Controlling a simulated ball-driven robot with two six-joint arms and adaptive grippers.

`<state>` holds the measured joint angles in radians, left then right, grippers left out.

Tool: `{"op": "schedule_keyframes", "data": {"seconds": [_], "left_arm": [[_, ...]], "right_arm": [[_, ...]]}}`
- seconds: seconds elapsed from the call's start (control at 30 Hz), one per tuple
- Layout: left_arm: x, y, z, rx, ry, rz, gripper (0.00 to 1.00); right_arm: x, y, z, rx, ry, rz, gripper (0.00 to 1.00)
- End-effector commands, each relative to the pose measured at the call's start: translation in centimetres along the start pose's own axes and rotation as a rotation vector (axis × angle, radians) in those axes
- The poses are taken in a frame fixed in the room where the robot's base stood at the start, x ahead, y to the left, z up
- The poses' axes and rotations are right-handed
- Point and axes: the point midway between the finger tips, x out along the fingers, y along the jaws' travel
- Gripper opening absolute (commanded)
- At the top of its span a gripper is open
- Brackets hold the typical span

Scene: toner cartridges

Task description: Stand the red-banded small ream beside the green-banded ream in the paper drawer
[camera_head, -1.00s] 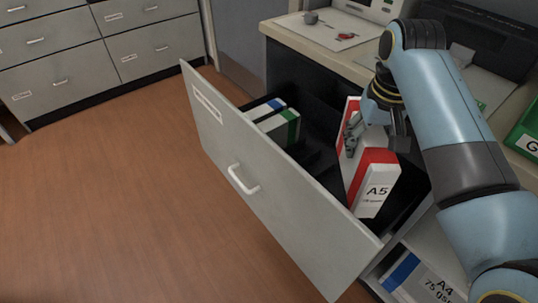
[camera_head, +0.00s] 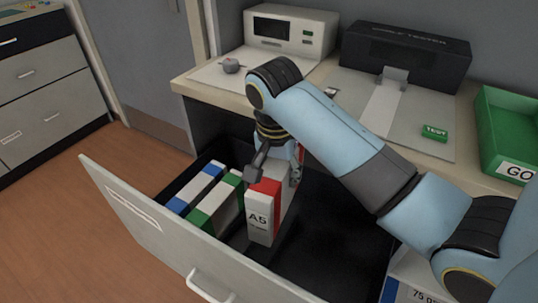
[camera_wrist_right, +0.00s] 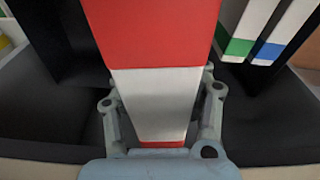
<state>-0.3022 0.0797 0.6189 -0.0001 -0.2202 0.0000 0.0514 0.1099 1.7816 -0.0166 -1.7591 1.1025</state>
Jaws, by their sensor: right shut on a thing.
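The red-banded small ream (camera_head: 259,217), marked A5, is upright in the open paper drawer (camera_head: 150,222). My right gripper (camera_head: 274,172) is shut on it from above and behind; the right wrist view shows the ream (camera_wrist_right: 155,95) between both fingers (camera_wrist_right: 160,115). The green-banded ream (camera_head: 216,202) stands just left of it in the head view, with a narrow dark gap between them. It also shows in the right wrist view (camera_wrist_right: 246,28). I cannot tell whether the red-banded ream touches the drawer floor. My left gripper is not in view.
A blue-banded ream (camera_head: 192,187) stands left of the green-banded one. The drawer's right part is dark and empty. The counter (camera_head: 207,88) above and behind holds a white device (camera_head: 289,35), a black machine (camera_head: 405,55) and a green tray (camera_head: 507,130).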

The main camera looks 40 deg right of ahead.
Motion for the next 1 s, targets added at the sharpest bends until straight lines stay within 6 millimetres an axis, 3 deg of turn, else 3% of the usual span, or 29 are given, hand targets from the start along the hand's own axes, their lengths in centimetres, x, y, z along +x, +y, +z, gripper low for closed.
{"op": "schedule_keyframes", "data": {"seconds": [0.1,0.23,0.7,1.0], "left_arm": [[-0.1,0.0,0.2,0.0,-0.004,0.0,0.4],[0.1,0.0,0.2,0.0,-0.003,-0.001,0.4],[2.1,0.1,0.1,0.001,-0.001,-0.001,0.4],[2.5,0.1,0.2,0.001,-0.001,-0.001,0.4]], "right_arm": [[-0.1,1.0,-0.3,0.088,0.01,0.005,0.0],[0.4,0.6,0.1,0.13,0.01,0.007,0.0],[5.2,-7.5,4.9,0.129,0.01,0.008,0.0],[6.2,-9.2,5.8,0.129,0.013,0.008,0.0]]}}
